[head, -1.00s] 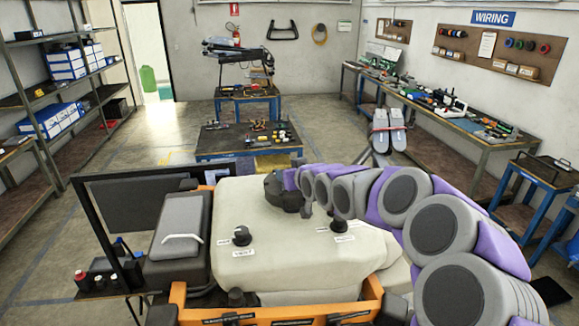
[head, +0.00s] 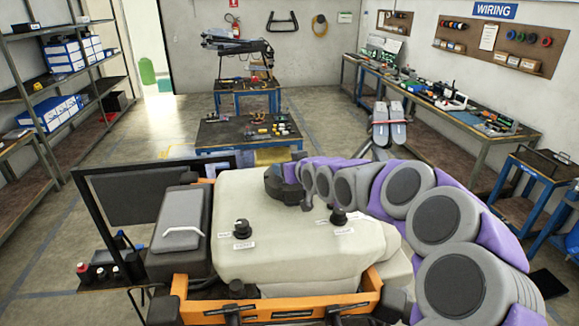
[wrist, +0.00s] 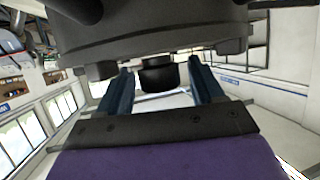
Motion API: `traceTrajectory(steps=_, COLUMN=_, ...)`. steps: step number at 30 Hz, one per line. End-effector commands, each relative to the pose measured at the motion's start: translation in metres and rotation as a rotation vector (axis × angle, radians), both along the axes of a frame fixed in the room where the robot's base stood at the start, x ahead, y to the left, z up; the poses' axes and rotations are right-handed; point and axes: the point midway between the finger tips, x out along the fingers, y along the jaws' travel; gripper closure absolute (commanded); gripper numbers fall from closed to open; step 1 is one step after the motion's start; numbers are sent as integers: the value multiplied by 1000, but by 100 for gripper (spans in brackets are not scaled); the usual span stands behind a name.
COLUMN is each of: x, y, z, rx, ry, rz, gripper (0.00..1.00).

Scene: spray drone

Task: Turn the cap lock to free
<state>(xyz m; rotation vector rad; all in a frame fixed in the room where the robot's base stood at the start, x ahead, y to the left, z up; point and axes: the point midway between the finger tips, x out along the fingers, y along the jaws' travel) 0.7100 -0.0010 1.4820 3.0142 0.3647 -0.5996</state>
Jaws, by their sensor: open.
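The spray drone's cream tank (head: 295,245) fills the lower middle of the head view. A large dark cap (head: 274,184) sits at its far end. In the wrist view a big dark round body (wrist: 150,45), apparently this cap, fills the top, with several lugs on its underside. A short black round knob (wrist: 157,74) sticks out from it. My gripper (wrist: 162,82) is open, with one blue finger on each side of the knob. I cannot tell whether either finger touches it. In the head view my arm links largely hide the gripper. The lock's setting cannot be read.
Two black knobs, left (head: 241,228) and right (head: 338,216), stand on the tank top beside small labels. An orange frame (head: 270,309) runs along the near side. A grey box (head: 180,222) sits left of the tank. A low tool table (head: 210,140) stands beyond.

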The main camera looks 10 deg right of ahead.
Motion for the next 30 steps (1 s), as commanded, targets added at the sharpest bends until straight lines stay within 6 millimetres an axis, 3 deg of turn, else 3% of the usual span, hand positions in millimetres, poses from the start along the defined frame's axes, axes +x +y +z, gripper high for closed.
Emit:
traceTrajectory(steps=8, x=-13, y=-4, z=5, rx=1, ry=-1, rz=-1, gripper=33)
traceTrajectory(steps=30, x=-120, y=-31, z=51, rx=1, ry=-3, rz=-2, gripper=33)
